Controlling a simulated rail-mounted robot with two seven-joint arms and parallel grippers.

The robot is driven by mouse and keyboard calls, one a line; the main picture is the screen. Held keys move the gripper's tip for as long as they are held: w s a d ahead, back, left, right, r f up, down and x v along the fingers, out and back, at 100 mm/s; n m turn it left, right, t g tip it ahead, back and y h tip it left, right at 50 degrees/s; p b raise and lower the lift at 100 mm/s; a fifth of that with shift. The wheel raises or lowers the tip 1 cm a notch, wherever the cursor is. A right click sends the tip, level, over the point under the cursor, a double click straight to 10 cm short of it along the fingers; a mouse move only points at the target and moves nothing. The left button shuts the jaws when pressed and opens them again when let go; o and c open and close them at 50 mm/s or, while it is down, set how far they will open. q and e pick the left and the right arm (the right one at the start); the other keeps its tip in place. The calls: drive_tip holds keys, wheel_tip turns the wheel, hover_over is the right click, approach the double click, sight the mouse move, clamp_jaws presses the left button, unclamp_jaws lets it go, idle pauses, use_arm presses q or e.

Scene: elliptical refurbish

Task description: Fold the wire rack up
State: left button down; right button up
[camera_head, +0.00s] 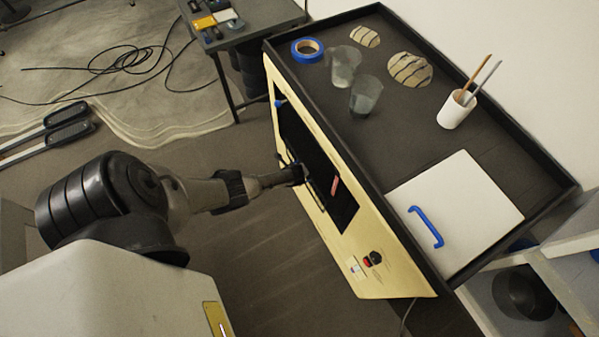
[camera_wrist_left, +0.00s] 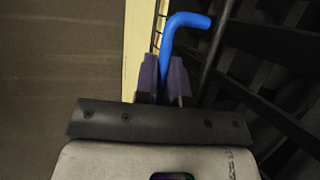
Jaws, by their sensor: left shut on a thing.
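The wire rack (camera_head: 314,194) is a thin dark frame along the dark opening in the cream front of the cabinet. Most of it is hard to make out, and my gripper hides part of it. My left gripper (camera_head: 300,173) reaches it from the left at the opening. In the left wrist view, my left gripper's purple fingers (camera_wrist_left: 164,80) are shut on a bent blue handle (camera_wrist_left: 183,22). Thin dark rods (camera_wrist_left: 216,45) run beside the handle; I cannot tell exactly how they join it. My right gripper is in neither view.
The black-rimmed cabinet top (camera_head: 420,140) carries two clear cups (camera_head: 365,95), blue tape (camera_head: 307,50), a white pot with brushes (camera_head: 457,108) and a white panel with a blue handle (camera_head: 425,226). A small table (camera_head: 250,40) stands behind.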

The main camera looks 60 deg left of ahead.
use_arm(q)
drive_tip(key=shift+f, duration=0.1)
idle(0.3)
drive_tip(key=c, duration=1.7)
unclamp_jaws()
drive_tip(key=shift+o, duration=0.9)
drive_tip(key=shift+w, duration=0.15)
drive_tip(key=shift+r+p, duration=0.3)
drive_tip(key=shift+r, duration=0.1)
drive_tip(key=p+v, duration=0.7)
drive_tip(key=v, duration=0.6)
